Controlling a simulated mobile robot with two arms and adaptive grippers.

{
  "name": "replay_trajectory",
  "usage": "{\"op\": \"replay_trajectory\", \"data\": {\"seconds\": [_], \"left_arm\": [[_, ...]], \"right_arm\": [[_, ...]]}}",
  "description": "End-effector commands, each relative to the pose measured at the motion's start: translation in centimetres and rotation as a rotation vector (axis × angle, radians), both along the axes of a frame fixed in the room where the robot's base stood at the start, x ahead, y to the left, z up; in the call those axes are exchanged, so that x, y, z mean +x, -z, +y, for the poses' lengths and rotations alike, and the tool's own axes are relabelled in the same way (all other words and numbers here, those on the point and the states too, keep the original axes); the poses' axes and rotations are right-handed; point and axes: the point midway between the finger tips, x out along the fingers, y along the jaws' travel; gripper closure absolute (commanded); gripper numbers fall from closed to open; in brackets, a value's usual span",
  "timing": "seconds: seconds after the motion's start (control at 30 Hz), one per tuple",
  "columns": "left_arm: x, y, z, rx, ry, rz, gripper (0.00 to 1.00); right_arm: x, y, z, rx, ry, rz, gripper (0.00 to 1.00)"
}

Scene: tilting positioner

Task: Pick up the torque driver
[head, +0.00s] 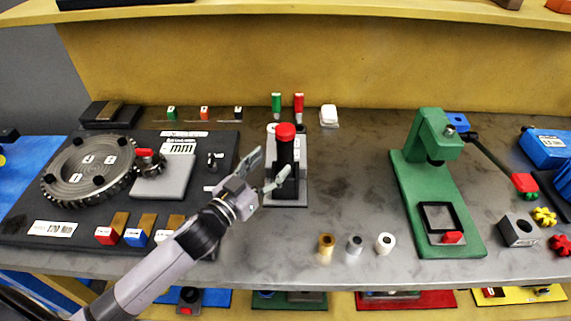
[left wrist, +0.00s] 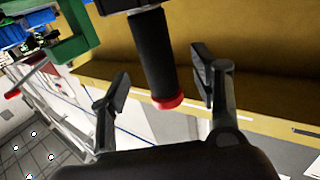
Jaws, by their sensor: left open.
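The torque driver (head: 286,150) has a black handle with a red cap and stands upright in a dark holder (head: 290,202) near the middle of the bench. In the left wrist view the driver's black handle (left wrist: 153,48) shows upside down, red cap lowest. My left gripper (head: 271,169) is open beside the handle, on its left in the head view. In the left wrist view the handle appears between the two spread fingers (left wrist: 160,78), with gaps on both sides. The driver's lower end is hidden in the holder. My right gripper is not in view.
A dark board with a large gear (head: 88,171) lies left of my gripper. A green press (head: 435,160) with a lever stands to the right. Several small cylinders, including a brass one (head: 326,244), stand near the front edge. Bare bench lies between driver and press.

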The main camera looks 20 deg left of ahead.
Motion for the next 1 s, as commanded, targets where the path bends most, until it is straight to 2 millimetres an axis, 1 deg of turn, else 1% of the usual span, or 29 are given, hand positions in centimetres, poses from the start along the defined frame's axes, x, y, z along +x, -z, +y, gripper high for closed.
{"op": "replay_trajectory", "data": {"seconds": [0.03, 0.07, 0.17, 0.27, 0.4, 0.53, 0.63, 0.83, 1.0], "left_arm": [[0.5, -0.1, -0.2, 0.000, 0.000, 0.000, 0.42], [0.7, -0.1, -0.3, 0.000, 0.000, 0.000, 0.42], [1.2, -0.1, -0.4, 0.000, 0.000, -0.001, 0.42], [2.2, -0.5, -0.9, -0.001, 0.001, -0.002, 0.42], [4.2, -0.8, -1.8, -0.001, 0.001, -0.002, 0.42], [5.6, -0.5, -2.2, 0.001, 0.001, -0.001, 0.42], [5.9, -0.3, -2.3, 0.000, 0.001, 0.000, 0.42], [5.9, -0.3, -2.3, 0.000, 0.001, 0.000, 0.43], [5.8, -0.3, -2.3, 0.000, 0.001, 0.000, 0.54]], "right_arm": [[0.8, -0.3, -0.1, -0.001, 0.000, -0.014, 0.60], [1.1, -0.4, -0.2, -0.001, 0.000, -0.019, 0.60], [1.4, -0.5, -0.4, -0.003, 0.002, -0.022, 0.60], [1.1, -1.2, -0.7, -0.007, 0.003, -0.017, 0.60], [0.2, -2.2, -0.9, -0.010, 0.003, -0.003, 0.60], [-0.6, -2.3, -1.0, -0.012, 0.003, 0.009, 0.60], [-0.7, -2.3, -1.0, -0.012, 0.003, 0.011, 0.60], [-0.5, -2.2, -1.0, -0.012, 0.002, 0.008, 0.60], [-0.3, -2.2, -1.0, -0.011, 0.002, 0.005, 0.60]]}}
